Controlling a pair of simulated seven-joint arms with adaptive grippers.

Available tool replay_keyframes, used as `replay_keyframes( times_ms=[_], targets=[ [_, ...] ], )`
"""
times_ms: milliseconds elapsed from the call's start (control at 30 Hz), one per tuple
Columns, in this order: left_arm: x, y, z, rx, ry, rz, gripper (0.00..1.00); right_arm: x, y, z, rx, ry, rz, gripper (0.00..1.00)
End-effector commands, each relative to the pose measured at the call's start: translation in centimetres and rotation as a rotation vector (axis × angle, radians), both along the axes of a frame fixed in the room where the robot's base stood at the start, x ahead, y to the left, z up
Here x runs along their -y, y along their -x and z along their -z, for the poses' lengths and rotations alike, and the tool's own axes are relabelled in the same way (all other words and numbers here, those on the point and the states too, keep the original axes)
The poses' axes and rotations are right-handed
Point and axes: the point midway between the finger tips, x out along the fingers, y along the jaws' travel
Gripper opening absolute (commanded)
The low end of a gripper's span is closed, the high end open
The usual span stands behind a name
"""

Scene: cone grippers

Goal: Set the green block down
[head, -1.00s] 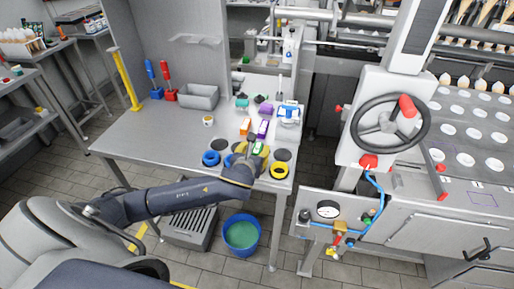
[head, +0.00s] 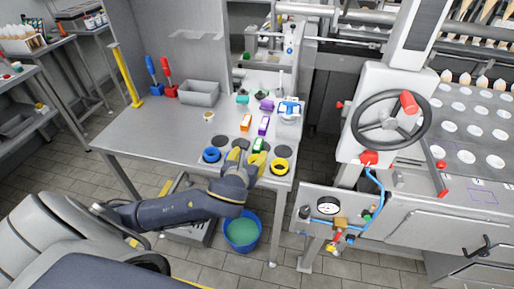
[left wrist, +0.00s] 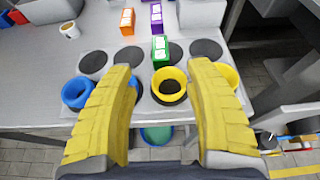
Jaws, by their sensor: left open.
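The green block (head: 258,145) with a white label rests near the front of the metal table. In the left wrist view the green block (left wrist: 160,50) stands upright among the dark discs, overlapping one disc (left wrist: 174,52). My left gripper (head: 243,157) has yellow fingers, spread wide with nothing between them. It is on the near side of the block, apart from it. In the left wrist view its fingers (left wrist: 165,75) frame the front edge of the table. My right gripper is in neither view.
A blue ring (head: 212,155) and a yellow ring (head: 280,166) sit near the front edge. An orange block (head: 246,122) and a purple block (head: 264,125) stand behind the green one. A grey bin (head: 200,93) is farther back. A blue bucket (head: 242,232) stands below.

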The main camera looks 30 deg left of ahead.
Motion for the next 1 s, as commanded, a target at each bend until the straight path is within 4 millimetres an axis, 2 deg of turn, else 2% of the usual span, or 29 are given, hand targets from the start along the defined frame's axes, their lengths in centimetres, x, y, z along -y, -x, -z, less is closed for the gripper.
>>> replay_keyframes(
  times_ms=[267,367,467,567,600,700,800,1000],
  targets=[
    [0.0,-0.1,-0.1,0.003,0.0,0.0,0.53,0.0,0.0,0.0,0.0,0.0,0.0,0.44],
    [0.0,-0.8,-1.2,0.027,0.0,0.0,0.53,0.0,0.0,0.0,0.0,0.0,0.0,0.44],
    [-0.1,-2.4,-3.9,0.082,-0.003,0.001,0.53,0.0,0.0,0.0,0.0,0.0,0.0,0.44],
    [0.0,-4.4,-7.5,0.154,-0.017,0.007,0.53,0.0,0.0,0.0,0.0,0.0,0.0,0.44],
    [0.0,-5.3,-8.9,0.182,-0.025,0.009,0.53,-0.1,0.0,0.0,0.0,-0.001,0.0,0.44],
    [0.3,-7.6,-11.6,0.216,-0.043,0.023,0.53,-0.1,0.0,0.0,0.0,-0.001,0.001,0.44],
    [0.7,-9.9,-13.4,0.213,-0.056,0.041,0.53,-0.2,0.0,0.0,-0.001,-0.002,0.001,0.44],
    [1.0,-14.0,-15.7,0.137,-0.076,0.072,0.53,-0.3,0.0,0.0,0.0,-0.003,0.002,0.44]
  ],
)
